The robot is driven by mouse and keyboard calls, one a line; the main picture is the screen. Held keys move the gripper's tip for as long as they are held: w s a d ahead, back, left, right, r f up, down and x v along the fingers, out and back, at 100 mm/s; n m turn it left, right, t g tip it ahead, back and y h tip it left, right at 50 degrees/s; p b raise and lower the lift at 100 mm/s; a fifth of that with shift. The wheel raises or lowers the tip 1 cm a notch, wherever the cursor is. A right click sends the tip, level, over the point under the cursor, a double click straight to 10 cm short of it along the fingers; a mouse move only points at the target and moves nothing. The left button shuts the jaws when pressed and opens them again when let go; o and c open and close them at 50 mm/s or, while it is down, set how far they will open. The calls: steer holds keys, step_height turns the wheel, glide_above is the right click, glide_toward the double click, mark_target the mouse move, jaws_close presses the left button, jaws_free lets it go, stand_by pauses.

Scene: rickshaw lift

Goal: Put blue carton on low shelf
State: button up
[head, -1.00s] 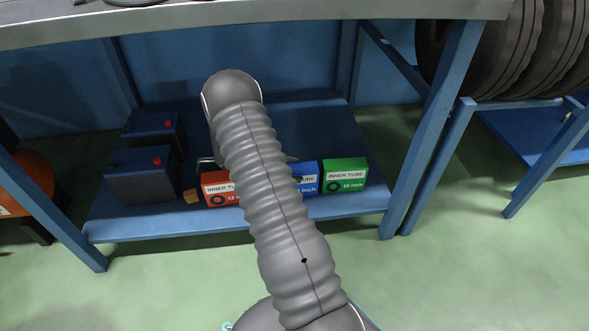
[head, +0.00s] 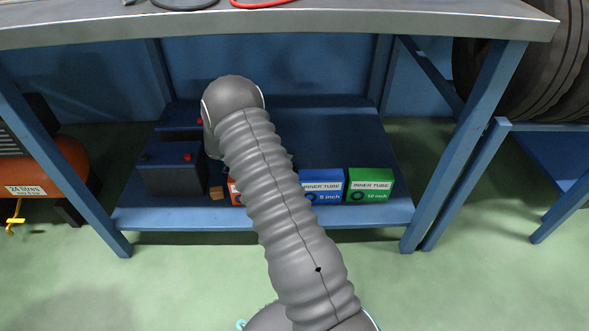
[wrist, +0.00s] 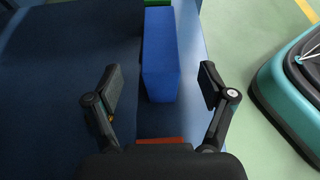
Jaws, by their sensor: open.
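The blue carton (head: 322,185), labelled inner tube, stands upright on the low blue shelf (head: 190,217) under the workbench, between a red carton and a green one. In the wrist view the blue carton (wrist: 172,55) lies just ahead of my gripper (wrist: 159,82), roughly centred between its fingers. The fingers are spread wide and hold nothing. In the head view my arm covers the gripper and part of the red carton.
The green carton (head: 370,185) is right of the blue one. The red carton (head: 234,190) is mostly hidden. Dark batteries (head: 172,172) and a small brown block (head: 216,192) stand left. The bench top (head: 400,22) and legs frame the shelf.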

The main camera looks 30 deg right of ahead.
steer(key=s+a+r+m+t+y, duration=0.25)
steer(key=s+a+r, duration=0.25)
steer(key=r, duration=0.4)
steer(key=s+a+r+m+t+y, duration=0.2)
steer(key=s+a+r+m+y, duration=0.15)
steer(key=r, duration=0.65)
steer(key=s+a+r+m+t+y, duration=0.2)
steer(key=s+a+r+t, duration=0.2)
steer(key=s, duration=0.5)
steer(key=s+a+r+m+t+y, duration=0.3)
steer(key=s+a+r+t, duration=0.1)
steer(key=s+a, duration=0.5)
steer(key=shift+s+a+m, duration=0.3)
steer(key=shift+s, duration=0.15)
step_height(320, 180, up, 7)
steer(key=p, duration=0.7)
steer(key=shift+r, duration=0.15)
